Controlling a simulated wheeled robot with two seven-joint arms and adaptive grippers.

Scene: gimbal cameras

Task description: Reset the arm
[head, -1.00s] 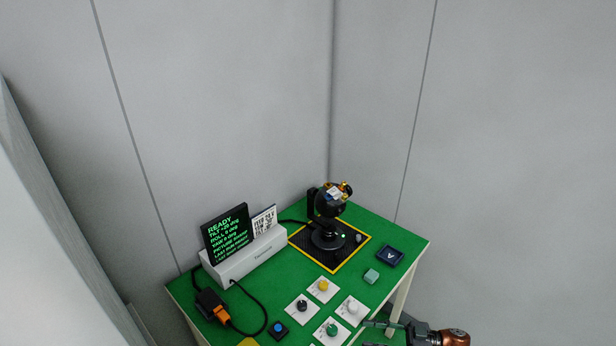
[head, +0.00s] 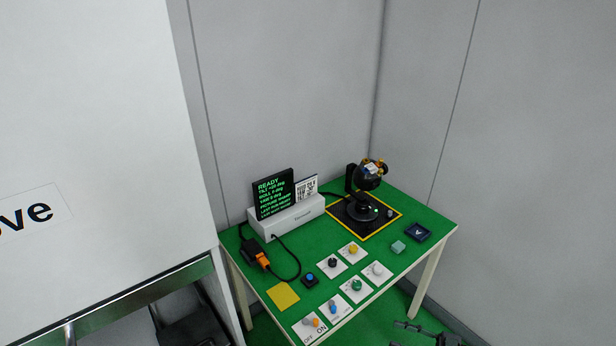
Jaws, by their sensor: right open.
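My right gripper (head: 418,328) is at the bottom edge of the head view, right of the green table (head: 320,230) and in front of it. It is open and empty, dark, and partly cut off by the frame edge. It is apart from the table and its knobs. My left gripper does not show. On the table a small black gimbal camera (head: 368,175) with orange parts stands on a black mat with a yellow border (head: 345,221).
A screen (head: 272,193) reading READY stands in a white base (head: 285,222). Several knobs on white plates, including a green knob (head: 356,285), and a blue button (head: 309,279) lie towards the front. A dark tray (head: 417,232) sits at right. A white cabinet (head: 90,120) fills the left.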

